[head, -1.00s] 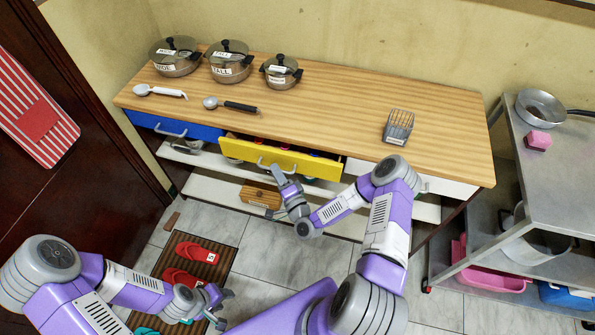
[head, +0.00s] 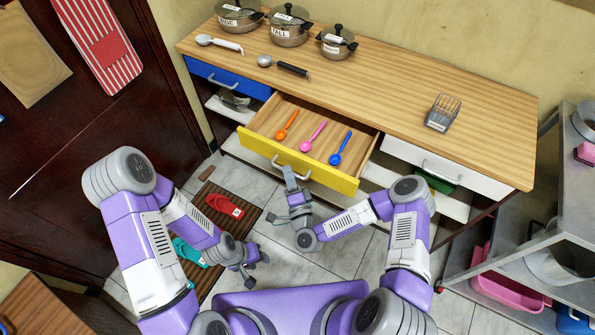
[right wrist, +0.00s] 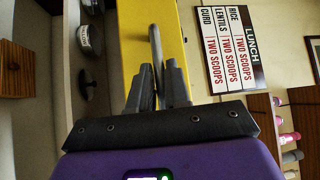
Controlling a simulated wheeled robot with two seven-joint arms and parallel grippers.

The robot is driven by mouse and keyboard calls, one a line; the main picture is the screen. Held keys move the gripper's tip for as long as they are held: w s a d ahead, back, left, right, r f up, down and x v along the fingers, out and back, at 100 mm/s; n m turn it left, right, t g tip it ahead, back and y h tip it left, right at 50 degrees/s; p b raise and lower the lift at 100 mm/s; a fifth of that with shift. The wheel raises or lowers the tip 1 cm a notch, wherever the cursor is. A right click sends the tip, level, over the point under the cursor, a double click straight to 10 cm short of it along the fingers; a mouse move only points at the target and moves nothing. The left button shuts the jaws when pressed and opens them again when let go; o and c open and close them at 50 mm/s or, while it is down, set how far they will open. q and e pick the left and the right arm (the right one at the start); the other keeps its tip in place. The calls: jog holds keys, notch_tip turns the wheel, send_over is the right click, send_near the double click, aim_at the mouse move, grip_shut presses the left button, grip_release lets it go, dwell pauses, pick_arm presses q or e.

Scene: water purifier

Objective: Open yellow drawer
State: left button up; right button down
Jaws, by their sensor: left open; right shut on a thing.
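The yellow drawer (head: 352,185) is pulled well out of the wooden counter in the head view. Orange (head: 288,124), pink (head: 313,136) and blue (head: 341,148) spoons lie apart inside it. My right gripper (head: 290,176) is at the drawer's front, shut on its grey bar handle (head: 303,174). In the right wrist view the handle (right wrist: 155,45) runs between the fingers (right wrist: 158,85), in front of the yellow face (right wrist: 130,30). My left gripper (head: 254,262) is open and empty, low over the floor, away from the drawer.
The blue drawer (head: 228,79) and white drawer (head: 450,167) on either side are shut. A metal cart (head: 575,200) is at right. Slippers (head: 222,204) lie on a mat.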

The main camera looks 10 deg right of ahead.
dwell(0.3)
jog(key=c, duration=1.2)
grip_release()
jog(key=shift+o, duration=0.2)
jog(key=shift+s, duration=0.1)
jog(key=p+v, duration=0.1)
jog(key=v, duration=0.6)
jog(key=shift+s, duration=0.25)
